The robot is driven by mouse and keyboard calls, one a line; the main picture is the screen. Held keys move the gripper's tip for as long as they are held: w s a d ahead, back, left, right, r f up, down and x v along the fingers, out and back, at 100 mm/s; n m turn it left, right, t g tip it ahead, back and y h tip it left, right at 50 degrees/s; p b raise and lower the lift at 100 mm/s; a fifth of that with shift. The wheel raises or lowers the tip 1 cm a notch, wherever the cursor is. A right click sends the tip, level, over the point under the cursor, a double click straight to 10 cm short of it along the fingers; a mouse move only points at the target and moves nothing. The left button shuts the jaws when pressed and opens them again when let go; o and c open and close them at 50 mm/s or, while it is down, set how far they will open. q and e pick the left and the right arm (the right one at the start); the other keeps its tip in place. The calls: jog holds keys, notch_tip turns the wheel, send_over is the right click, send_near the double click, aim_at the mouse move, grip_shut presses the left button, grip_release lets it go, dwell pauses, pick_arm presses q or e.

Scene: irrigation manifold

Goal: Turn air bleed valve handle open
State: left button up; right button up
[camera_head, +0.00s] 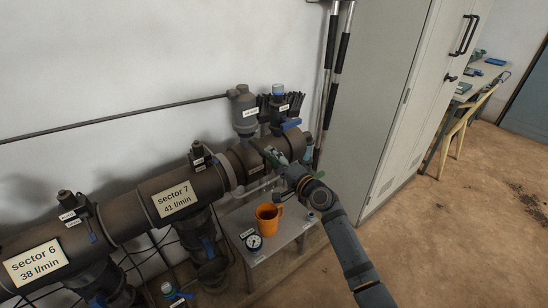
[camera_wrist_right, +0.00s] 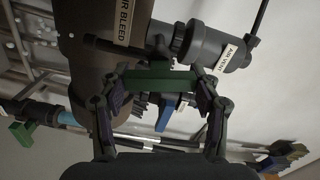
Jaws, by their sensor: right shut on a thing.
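The green bar-shaped handle (camera_wrist_right: 160,79) lies across the right wrist view, close to the pipe with the "AIR BLEED" label (camera_wrist_right: 126,20). My right gripper (camera_wrist_right: 158,82) is shut on this handle, with one finger at each end of it. In the head view my right gripper (camera_head: 273,157) is at the right end of the large brown manifold pipe (camera_head: 150,205), and a bit of green shows there. The valve body under the handle is mostly hidden by the gripper. My left gripper is not in view.
The grey air vent (camera_head: 243,112) stands on the pipe, close to a blue handle (camera_head: 291,123). A tall cabinet (camera_head: 385,90) stands right; floor beyond is open.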

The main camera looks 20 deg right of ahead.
jog(key=shift+m+p, duration=0.45)
jog(key=shift+m, duration=0.85)
jog(key=shift+f, duration=0.1)
jog(key=o, duration=1.2)
jog(key=shift+c, duration=0.2)
jog(key=shift+s, duration=0.1)
jog(key=v, duration=1.2)
